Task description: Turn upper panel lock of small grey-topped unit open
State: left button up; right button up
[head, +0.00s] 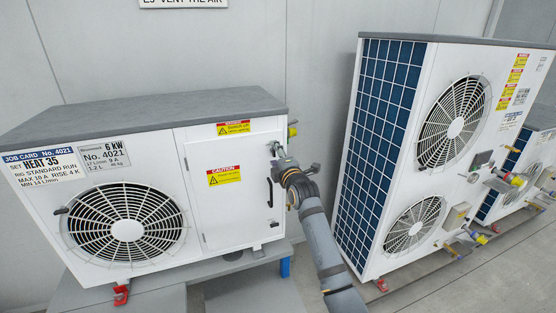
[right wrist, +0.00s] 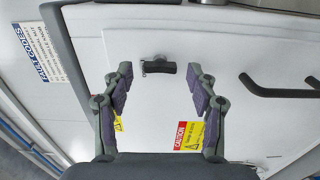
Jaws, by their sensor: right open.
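The small grey-topped unit (head: 150,110) stands at the left of the head view, with a fan grille on its front and a white service panel (head: 225,215) at right. The upper panel lock, a short dark bar on a small base, shows in the right wrist view (right wrist: 158,67) on the white panel. In the head view my right gripper (head: 277,155) is at the panel's upper right and largely covers the lock. In the right wrist view my right gripper (right wrist: 160,82) is open and empty, one finger each side of the lock, apart from it. My left gripper is not in view.
A black bar handle (head: 270,192) sits below the lock; it also shows in the right wrist view (right wrist: 280,90). A caution label (head: 224,176) is on the panel. A taller two-fan unit (head: 430,150) stands at right, with floor space between the units.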

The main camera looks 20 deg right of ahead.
jog(key=s, duration=1.1)
jog(key=shift+s+d, duration=0.2)
jog(key=shift+s, duration=0.2)
notch_tip(320, 180, down, 26)
jog(key=s+d+m+g, duration=0.1)
jog(key=d+m+g, duration=0.1)
jog(key=m+g, duration=0.3)
jog(key=s+f+m+g, duration=0.1)
jog(key=s+f, duration=0.2)
jog(key=f, duration=0.4)
jog(key=s+d+f+m+g+h, duration=0.1)
jog(key=s+f+m, duration=0.1)
jog(key=s+f, duration=0.35)
jog(key=s+f+m+g, duration=0.1)
jog(key=s+f+g, duration=0.1)
jog(key=f, duration=0.6)
jog(key=s+d+f+m+g, duration=0.2)
jog(key=s+f+m+g, duration=0.15)
jog(key=s+f, duration=1.25)
jog(key=s+f+m+g, duration=0.2)
jog(key=s+f, duration=0.2)
jog(key=s, duration=0.9)
jog(key=s+f+m+g, duration=0.2)
jog(key=s+f+m, duration=0.1)
jog(key=s, duration=1)
jog(key=shift+s+d+f+m, duration=0.2)
jog(key=shift+d+f+m, duration=0.15)
jog(key=shift+f, duration=0.1)
